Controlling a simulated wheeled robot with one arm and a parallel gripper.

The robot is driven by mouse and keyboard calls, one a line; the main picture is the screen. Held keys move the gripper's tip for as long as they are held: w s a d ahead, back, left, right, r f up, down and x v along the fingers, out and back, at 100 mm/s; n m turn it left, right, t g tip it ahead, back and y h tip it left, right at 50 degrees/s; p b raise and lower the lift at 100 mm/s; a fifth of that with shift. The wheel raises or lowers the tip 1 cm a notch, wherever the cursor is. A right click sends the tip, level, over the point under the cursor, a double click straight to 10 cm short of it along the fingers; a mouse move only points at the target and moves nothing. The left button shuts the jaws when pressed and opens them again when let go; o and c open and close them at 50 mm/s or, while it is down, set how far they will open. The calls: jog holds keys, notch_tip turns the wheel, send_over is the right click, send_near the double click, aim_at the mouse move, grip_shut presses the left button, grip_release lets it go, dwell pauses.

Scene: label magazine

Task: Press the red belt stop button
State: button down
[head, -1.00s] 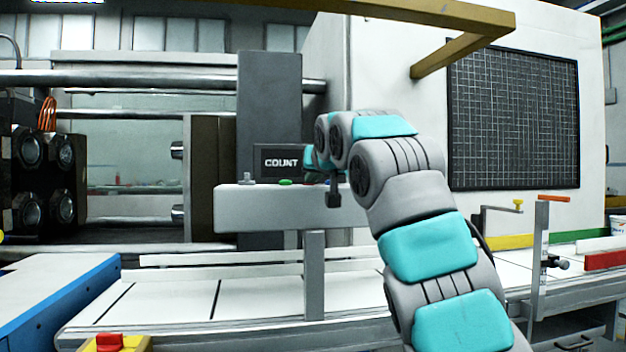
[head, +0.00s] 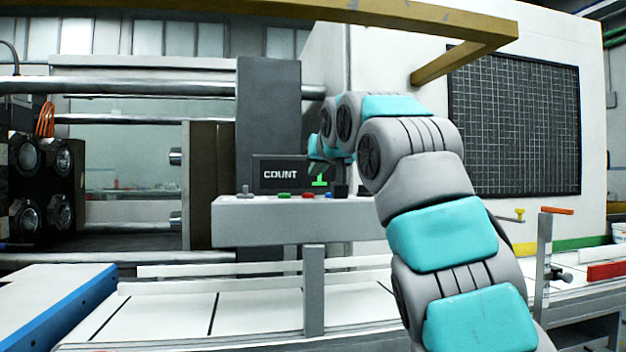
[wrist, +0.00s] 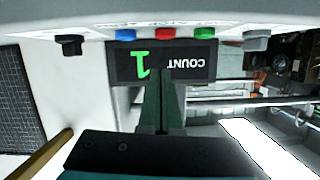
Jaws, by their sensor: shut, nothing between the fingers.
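The red button (head: 308,195) sits on the grey control box (head: 270,225), between a green button (head: 284,195) and a blue button. In the upside-down wrist view the red button (wrist: 165,33) shows between blue (wrist: 125,34) and green (wrist: 204,32). My gripper (wrist: 161,72) is shut and empty. Its fingertips overlap the count display in the wrist view, apart from the red button in the picture; the true gap is unclear. In the head view my arm largely hides the gripper.
The count display (head: 280,174) stands behind the buttons and shows a green 1. Knobs sit near both ends of the button row (wrist: 70,42) (wrist: 257,42). A yellow bar (head: 440,20) crosses above my arm. The white belt (head: 250,305) below is clear.

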jog(key=b+v, duration=0.1)
jog(key=v, duration=0.7)
jog(key=shift+s, duration=0.2)
jog(key=s+d+f+m+g+h, duration=0.1)
jog(key=s+d+f+g, duration=0.2)
jog(key=f, duration=0.6)
jog(key=s+d+f+m+g+h, duration=0.15)
jog(key=d+f, duration=0.35)
jog(key=f, duration=0.5)
jog(key=s+d+f+m+g+h, duration=0.1)
jog(key=s+d+f+g, duration=0.2)
jog(key=f, duration=0.6)
jog(key=s+d+f+g, duration=0.2)
jog(key=s+f+g, duration=0.2)
jog(key=s+f, duration=1.1)
jog(key=s+d+f+n+g+h, duration=0.1)
jog(key=s+d+f+g, duration=0.2)
jog(key=s+f, duration=1.2)
jog(key=s+g, duration=0.1)
jog(key=s, duration=0.2)
jog(key=shift+d, duration=0.3)
jog(key=shift+s, duration=0.1)
